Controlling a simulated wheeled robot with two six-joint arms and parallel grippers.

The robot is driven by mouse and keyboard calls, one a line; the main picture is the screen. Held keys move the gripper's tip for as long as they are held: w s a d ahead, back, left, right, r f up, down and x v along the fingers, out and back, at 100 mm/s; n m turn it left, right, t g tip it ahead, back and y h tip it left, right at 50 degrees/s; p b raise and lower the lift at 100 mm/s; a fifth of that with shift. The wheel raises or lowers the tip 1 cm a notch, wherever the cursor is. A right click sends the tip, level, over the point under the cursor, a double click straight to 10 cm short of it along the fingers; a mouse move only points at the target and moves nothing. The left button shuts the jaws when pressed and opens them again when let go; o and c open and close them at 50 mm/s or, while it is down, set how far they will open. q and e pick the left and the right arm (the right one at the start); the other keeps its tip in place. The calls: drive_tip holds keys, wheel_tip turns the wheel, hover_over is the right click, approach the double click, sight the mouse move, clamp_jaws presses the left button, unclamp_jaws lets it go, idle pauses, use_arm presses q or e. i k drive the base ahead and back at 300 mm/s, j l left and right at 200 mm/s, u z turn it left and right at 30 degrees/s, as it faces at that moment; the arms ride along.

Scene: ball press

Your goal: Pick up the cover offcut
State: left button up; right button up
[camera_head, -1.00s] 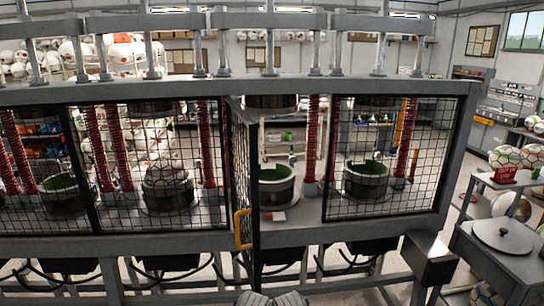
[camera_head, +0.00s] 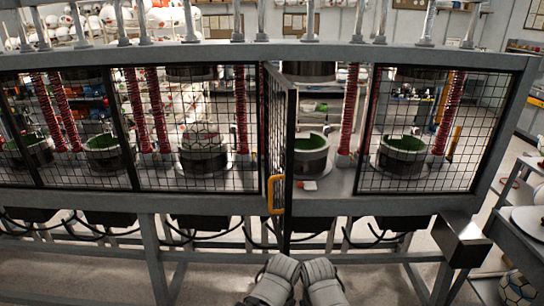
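A small pale, reddish-edged scrap (camera_head: 308,185), which looks like the cover offcut, lies on the press deck in the open bay. It is just in front of the bay's dark round mould (camera_head: 310,160) with a green inside, right of the open mesh door (camera_head: 281,150). It is too small to make out in detail. Two grey rounded parts of my own arms show at the bottom middle, well short of the press. My gripper fingers do not show.
The yellow door handle (camera_head: 276,195) and the open door's edge stand left of the bay. A closed mesh panel (camera_head: 432,130) is to its right. A grey box (camera_head: 460,240) juts out at the front right. Floor in front of the press is clear.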

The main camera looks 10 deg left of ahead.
sight(307, 185)
drive_tip(key=i+l+z, duration=0.1)
drive_tip(key=i+l, duration=0.25)
drive_tip(key=l, duration=0.2)
drive_tip(key=i+l, duration=0.3)
drive_tip(key=l, duration=0.2)
drive_tip(key=i+l+z, duration=0.15)
drive_tip(key=i+l, duration=0.2)
drive_tip(key=l, duration=0.2)
drive_tip(key=i+j, duration=0.1)
drive_tip(key=i, duration=0.25)
